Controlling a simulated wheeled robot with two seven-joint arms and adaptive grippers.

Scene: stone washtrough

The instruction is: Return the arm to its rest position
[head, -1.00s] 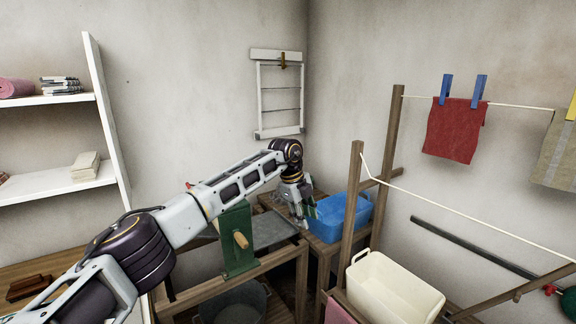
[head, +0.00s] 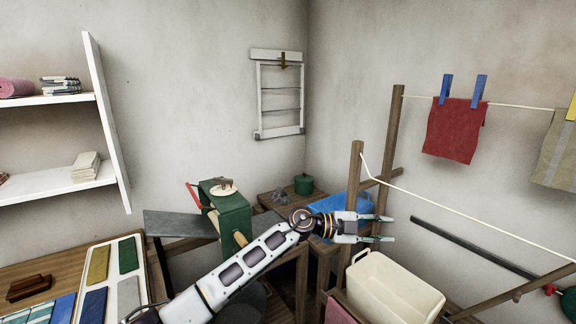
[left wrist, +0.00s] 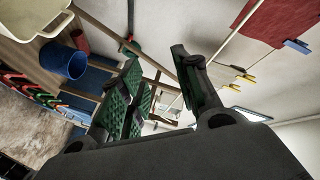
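My left arm reaches from the bottom of the head view toward the middle right. Its gripper (head: 389,229) points right, with two green-padded fingers apart and nothing seen between them. It appears in front of the wooden rack, above the cream tub in the picture; the exact clearance cannot be told. In the left wrist view the gripper (left wrist: 155,82) also shows its fingers spread with an empty gap. My right gripper is in neither view.
The green machine (head: 230,218) stands close behind my forearm. A blue tub (head: 340,204) is partly hidden behind my wrist. Wooden posts (head: 354,185), a line with a red cloth (head: 454,130) and the cream tub (head: 395,290) are nearby. A tray (head: 127,290) lies lower left.

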